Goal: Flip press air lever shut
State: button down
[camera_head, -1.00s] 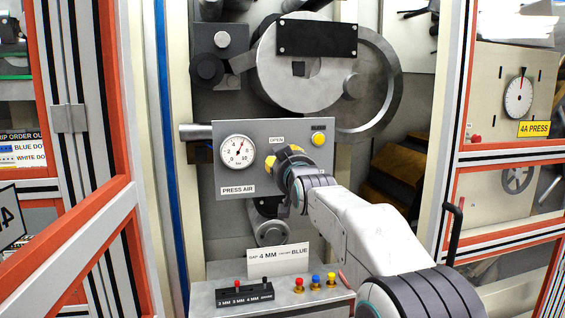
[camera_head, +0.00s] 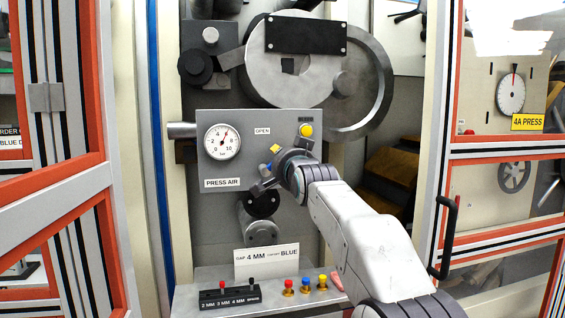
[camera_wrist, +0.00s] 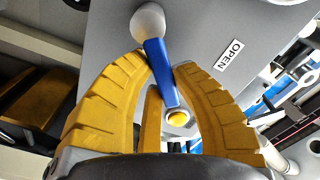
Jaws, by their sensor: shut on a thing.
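The press air panel (camera_head: 214,155) is grey, with a round gauge (camera_head: 222,141), an "OPEN" label (camera_head: 262,131) and a yellow button (camera_head: 306,130). The lever's blue handle (camera_head: 267,168) shows at the panel's lower part, slanting down-left.
Below is a shelf with a "4 MM BLUE" card (camera_head: 267,263), a black block (camera_head: 230,298) and several coloured knobs. The press wheel (camera_head: 365,75) is above. Orange-and-white frames (camera_head: 75,240) stand at both sides, with a black handle (camera_head: 444,238) at the right.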

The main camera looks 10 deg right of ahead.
jog(key=shift+d+f+m+b, duration=0.15)
jog(key=shift+f+m+b, duration=0.4)
jog(key=shift+m, duration=0.8)
jog(key=shift+d+f+m+b, duration=0.1)
jog(key=shift+f+m+b, duration=0.4)
jog(key=shift+m, duration=0.8)
jog(key=shift+d+f+m+b, duration=0.15)
jog(key=shift+f+m+b, duration=0.4)
jog(key=shift+m, duration=0.8)
jog(key=shift+f, duration=0.15)
jog(key=c, duration=1)
grip_release()
jog(key=shift+s, duration=0.15)
jog(key=shift+s+a, duration=0.1)
jog(key=shift+s, duration=5.75)
